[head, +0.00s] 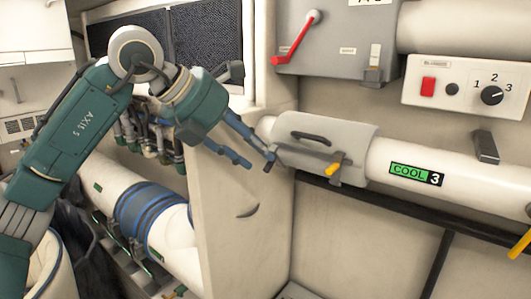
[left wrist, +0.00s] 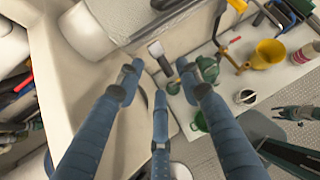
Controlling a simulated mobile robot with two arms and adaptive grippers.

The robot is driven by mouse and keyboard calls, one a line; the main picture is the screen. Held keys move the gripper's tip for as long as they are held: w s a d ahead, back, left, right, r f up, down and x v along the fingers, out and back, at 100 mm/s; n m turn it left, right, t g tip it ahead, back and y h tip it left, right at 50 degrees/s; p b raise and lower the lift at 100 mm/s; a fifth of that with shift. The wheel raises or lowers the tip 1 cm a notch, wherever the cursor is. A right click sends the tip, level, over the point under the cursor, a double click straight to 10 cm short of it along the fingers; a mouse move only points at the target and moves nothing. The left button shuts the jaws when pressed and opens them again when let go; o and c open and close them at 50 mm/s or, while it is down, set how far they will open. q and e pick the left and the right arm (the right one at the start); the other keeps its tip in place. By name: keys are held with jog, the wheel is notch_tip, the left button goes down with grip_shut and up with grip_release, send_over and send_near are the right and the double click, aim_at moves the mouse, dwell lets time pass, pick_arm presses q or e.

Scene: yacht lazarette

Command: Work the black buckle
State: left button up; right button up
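My left gripper (head: 250,155) is in front of the left end of a grey cover clamped around a white pipe. Its blue fingers are spread and empty in the left wrist view (left wrist: 162,85). The cover (head: 355,140) has a black handle (head: 308,137) and a small yellow-tipped lever (head: 334,169) just right of the fingertips. I cannot tell for sure which part is the black buckle. A dark block (head: 486,147) stands on the pipe farther right. A dark shape at the right of the left wrist view may be my right gripper; its fingers are unclear.
A grey box (head: 335,40) with a red lever (head: 297,38) and a switch panel (head: 468,90) are above the pipe. A cream wall (head: 240,235) stands below my left gripper. A yellow funnel (left wrist: 267,52) and other items crowd a white surface.

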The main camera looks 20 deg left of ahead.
pick_arm(q)
jog(key=p+x, duration=0.1)
jog(key=x, duration=0.3)
jog(key=shift+w+d, duration=0.15)
pick_arm(e)
jog(key=shift+w+d+r, duration=0.4)
jog(key=shift+w, duration=0.2)
jog(key=shift+w+d+r, duration=0.35)
jog(key=shift+w, duration=0.25)
